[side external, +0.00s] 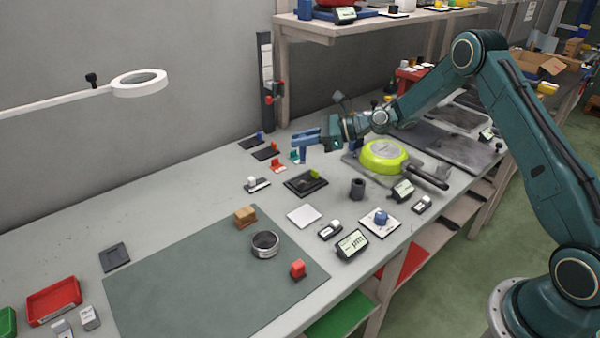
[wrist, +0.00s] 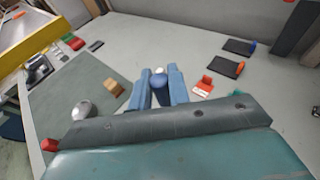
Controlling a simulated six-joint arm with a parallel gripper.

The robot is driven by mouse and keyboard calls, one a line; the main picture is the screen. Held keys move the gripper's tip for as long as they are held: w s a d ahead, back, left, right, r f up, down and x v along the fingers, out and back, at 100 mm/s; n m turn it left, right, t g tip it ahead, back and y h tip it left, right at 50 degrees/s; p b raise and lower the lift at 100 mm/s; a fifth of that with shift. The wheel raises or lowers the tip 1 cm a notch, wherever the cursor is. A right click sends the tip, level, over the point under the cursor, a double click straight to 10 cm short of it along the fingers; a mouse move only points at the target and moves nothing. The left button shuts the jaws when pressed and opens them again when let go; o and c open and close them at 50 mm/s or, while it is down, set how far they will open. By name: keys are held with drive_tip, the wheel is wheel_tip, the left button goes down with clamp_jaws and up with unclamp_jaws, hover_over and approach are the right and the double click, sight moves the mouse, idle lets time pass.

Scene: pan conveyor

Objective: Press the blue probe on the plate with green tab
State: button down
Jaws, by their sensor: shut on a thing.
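My gripper (side external: 305,138) is shut and hangs above the back of the bench. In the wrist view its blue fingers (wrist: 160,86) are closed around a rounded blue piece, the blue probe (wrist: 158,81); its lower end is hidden. A dark square plate with a yellow-green tab (side external: 304,186) lies on the bench, below and nearer the camera than the gripper, apart from it. A small teal-green tab (side external: 294,156) shows just under the gripper; I cannot tell whether it has its own plate.
Dark plates with a blue tab (side external: 250,143) and an orange-red tab (side external: 265,154), and a red-tabbed piece (side external: 278,166), lie left of the gripper. A lime pan (side external: 384,155) stands on the right. A blue knob (side external: 380,217) sits on a white plate. The green mat (side external: 190,285) has free room.

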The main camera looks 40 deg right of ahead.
sight(303, 163)
drive_tip(key=shift+f, duration=0.2)
drive_tip(key=shift+f, duration=2.75)
drive_tip(key=shift+f, duration=0.6)
drive_tip(key=shift+r, duration=0.1)
drive_tip(key=shift+r, duration=3.45)
